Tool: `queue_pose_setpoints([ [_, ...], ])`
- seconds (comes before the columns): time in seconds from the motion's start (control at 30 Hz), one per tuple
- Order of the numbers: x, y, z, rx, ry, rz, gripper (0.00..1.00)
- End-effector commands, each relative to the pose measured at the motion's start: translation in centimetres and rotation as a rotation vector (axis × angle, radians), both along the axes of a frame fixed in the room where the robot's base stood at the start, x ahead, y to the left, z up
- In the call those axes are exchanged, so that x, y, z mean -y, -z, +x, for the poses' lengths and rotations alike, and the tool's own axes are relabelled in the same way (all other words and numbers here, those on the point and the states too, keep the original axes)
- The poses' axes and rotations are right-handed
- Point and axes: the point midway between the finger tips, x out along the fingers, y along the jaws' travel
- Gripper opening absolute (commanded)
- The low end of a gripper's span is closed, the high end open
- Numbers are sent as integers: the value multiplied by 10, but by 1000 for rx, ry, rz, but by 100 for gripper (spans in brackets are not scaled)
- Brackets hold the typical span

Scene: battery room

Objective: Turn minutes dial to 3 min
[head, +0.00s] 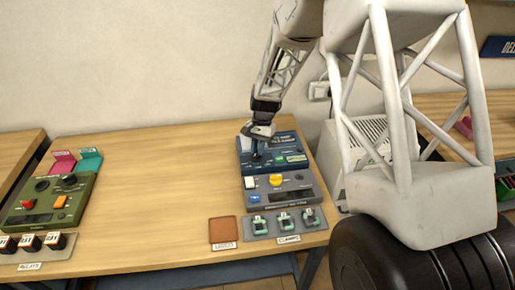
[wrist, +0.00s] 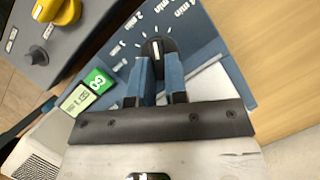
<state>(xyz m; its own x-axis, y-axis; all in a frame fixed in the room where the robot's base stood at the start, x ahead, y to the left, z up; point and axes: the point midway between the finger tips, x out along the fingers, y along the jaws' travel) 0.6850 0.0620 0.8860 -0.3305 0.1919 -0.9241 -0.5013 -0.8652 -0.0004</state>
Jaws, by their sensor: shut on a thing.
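The minutes dial (wrist: 157,47) is a black knob with a white pointer line, on a blue panel with minute labels printed around it. In the wrist view the pointer line points roughly to the top of the picture; I cannot tell exactly which mark it meets. My gripper (wrist: 159,67) has its two blue fingers shut on the dial, one on each side. In the head view my gripper (head: 256,156) reaches down onto the left part of the blue timer unit (head: 273,143) at the back of the table. The dial is hidden there by the fingers.
A green button (wrist: 97,81) and a small display (wrist: 75,100) sit beside the dial. A grey unit with a yellow knob (head: 275,179) stands in front, then several small clamps and a brown pad (head: 223,230). A green unit (head: 50,203) is at left. The table's middle is clear.

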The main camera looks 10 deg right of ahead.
Motion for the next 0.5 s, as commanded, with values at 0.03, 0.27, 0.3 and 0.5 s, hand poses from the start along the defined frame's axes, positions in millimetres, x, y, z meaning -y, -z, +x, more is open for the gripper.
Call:
queue_pose_setpoints([
  [0.03,0,3,-2,-6,0,0,0],
  [0.27,0,3,-2,-6,-1,0,20],
  [0.3,0,3,-2,-6,-1,0,26],
  [0.5,0,2,-1,-4,-2,-1,39],
])
